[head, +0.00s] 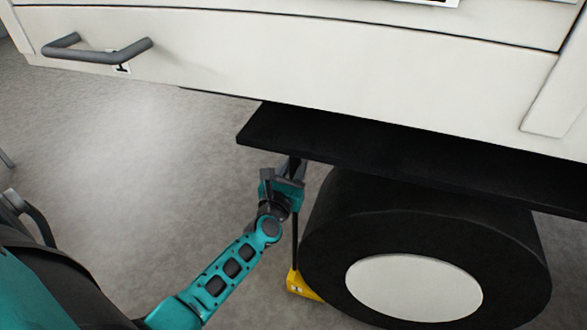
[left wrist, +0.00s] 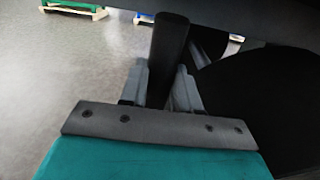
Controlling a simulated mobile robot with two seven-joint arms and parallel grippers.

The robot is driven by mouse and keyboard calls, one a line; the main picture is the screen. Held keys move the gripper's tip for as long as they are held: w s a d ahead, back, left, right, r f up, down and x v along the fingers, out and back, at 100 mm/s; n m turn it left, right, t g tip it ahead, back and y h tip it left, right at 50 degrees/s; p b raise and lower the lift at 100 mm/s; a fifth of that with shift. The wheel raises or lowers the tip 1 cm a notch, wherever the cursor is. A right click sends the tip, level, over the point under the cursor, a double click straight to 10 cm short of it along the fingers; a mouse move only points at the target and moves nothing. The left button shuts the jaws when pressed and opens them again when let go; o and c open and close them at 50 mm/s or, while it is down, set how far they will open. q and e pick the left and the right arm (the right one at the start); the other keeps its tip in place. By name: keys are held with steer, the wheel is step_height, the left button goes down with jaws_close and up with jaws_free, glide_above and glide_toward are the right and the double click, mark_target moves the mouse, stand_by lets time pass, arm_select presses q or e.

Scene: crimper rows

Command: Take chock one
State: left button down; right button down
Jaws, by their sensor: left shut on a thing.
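The chock (head: 303,286) is a yellow wedge on the floor against the left side of a black wheel. A thin dark handle (head: 295,240) rises upright from it. My left gripper (head: 284,178) is at the upper part of this handle, just under a black slab, and is shut on it. In the left wrist view the dark handle (left wrist: 168,55) stands between the two grey fingers. The wedge itself does not show in that view. My right gripper is not in view.
The wheel (head: 330,235) with a pale hub is close right of the handle. The black slab (head: 330,140) and the white vehicle body (head: 300,60) overhang the gripper. A grey bar handle (head: 95,55) sticks out at the upper left.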

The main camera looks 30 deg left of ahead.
mark_target(293, 152)
arm_select(q)
steer(key=shift+r+p, duration=2.15)
steer(key=shift+r, duration=0.7)
steer(key=shift+f, duration=0.1)
